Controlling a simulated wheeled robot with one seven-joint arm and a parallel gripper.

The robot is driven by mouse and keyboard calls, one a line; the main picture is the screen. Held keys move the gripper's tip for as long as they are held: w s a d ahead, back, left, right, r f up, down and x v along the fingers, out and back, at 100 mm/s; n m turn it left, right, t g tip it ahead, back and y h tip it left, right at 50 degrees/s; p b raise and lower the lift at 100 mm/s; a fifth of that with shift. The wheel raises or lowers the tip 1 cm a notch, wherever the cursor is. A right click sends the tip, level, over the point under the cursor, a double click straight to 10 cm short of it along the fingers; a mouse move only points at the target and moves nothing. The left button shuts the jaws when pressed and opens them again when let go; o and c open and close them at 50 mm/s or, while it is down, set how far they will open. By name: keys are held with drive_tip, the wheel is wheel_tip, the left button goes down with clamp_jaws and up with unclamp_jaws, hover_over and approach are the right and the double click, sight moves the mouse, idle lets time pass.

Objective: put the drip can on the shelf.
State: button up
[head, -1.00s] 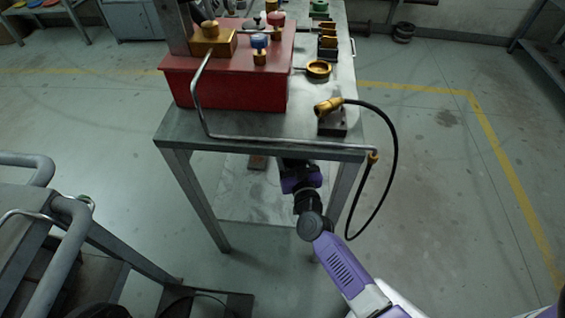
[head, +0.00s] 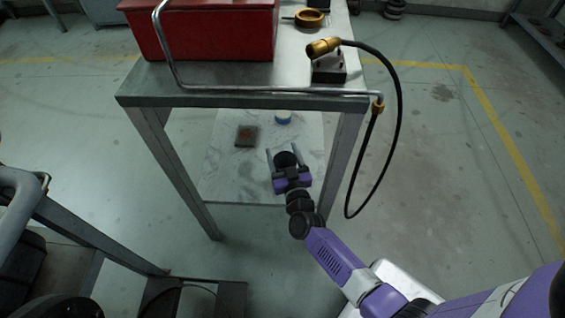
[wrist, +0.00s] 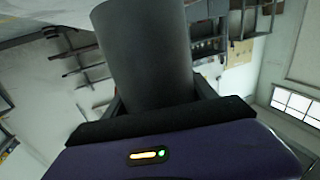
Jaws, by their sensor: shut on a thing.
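The drip can appears as a dark round shape (head: 287,158) in the head view and as a dark grey cylinder (wrist: 147,50) in the wrist view. My gripper (head: 286,163) is shut on it, with one finger on each side. The shelf (head: 228,182) is the pale, marbled lower board under the table. The can shows against the right part of this shelf, towards its front; I cannot tell whether it touches the board. The can's far end is cut off at the top of the wrist view.
On the shelf are a dark square plate (head: 246,136) with a brown patch and a small blue-topped item (head: 283,118). The tabletop (head: 200,82) is above, with table legs (head: 172,172) at the sides. A black hose (head: 398,130) hangs at the right.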

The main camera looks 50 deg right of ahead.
sight(282, 159)
drive_tip(key=shift+f+b, duration=0.95)
drive_tip(key=shift+f, duration=0.8)
drive_tip(key=shift+f, duration=0.15)
drive_tip(key=o, duration=1.4)
drive_tip(key=shift+o, duration=0.2)
drive_tip(key=shift+s+r, duration=0.1)
drive_tip(key=shift+r, duration=0.1)
drive_tip(key=p+v, duration=0.2)
drive_tip(key=v, duration=0.5)
drive_tip(key=shift+s+a+f+p, duration=0.1)
drive_tip(key=shift+a+p, duration=0.05)
drive_tip(key=shift+p, duration=0.2)
